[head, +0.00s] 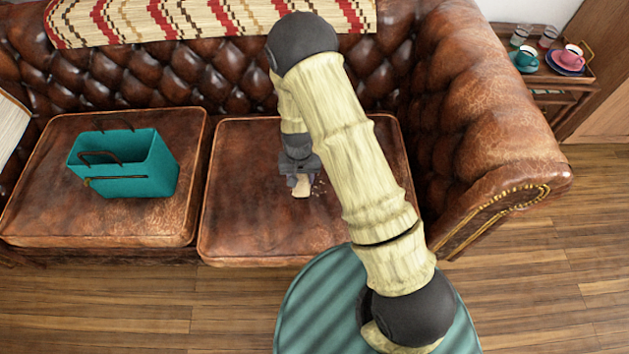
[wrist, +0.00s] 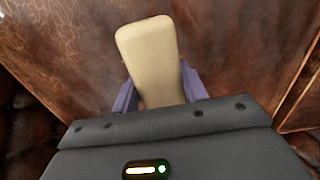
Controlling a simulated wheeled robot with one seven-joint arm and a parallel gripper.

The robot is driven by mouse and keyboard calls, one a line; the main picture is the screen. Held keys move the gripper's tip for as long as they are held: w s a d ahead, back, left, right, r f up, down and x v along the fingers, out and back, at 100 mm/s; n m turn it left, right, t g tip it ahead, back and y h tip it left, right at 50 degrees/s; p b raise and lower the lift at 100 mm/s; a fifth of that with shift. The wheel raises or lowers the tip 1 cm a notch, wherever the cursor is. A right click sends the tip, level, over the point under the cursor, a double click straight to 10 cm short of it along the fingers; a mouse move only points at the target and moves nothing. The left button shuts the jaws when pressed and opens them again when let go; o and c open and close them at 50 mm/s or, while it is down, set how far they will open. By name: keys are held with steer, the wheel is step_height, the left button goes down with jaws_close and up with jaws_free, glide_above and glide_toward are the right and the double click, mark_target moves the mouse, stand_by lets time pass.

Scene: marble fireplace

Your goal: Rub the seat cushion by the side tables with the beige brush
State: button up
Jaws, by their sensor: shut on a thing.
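The beige brush (head: 301,187) is in my gripper (head: 302,178), low over the right seat cushion (head: 240,200) of the brown leather sofa, on the side by the side tables. In the wrist view the brush (wrist: 150,55) stands out between the two purple fingers of my gripper (wrist: 160,90), which are shut on it. The brush's underside is hidden, so I cannot tell whether it touches the leather. My arm hides the cushion's right part.
A teal bag (head: 135,170) with handles stands on the left seat cushion (head: 50,200). The sofa's high armrest (head: 490,130) bounds the right. Beyond it, a side table (head: 545,80) holds cups and glasses. A woven striped throw (head: 200,20) lies over the backrest.

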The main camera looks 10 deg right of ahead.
steer(key=w+d+r, duration=0.3)
steer(key=d+r, duration=0.7)
steer(key=d, duration=0.3)
steer(key=shift+w+d+r+n, duration=0.3)
steer(key=shift+w+d, duration=0.05)
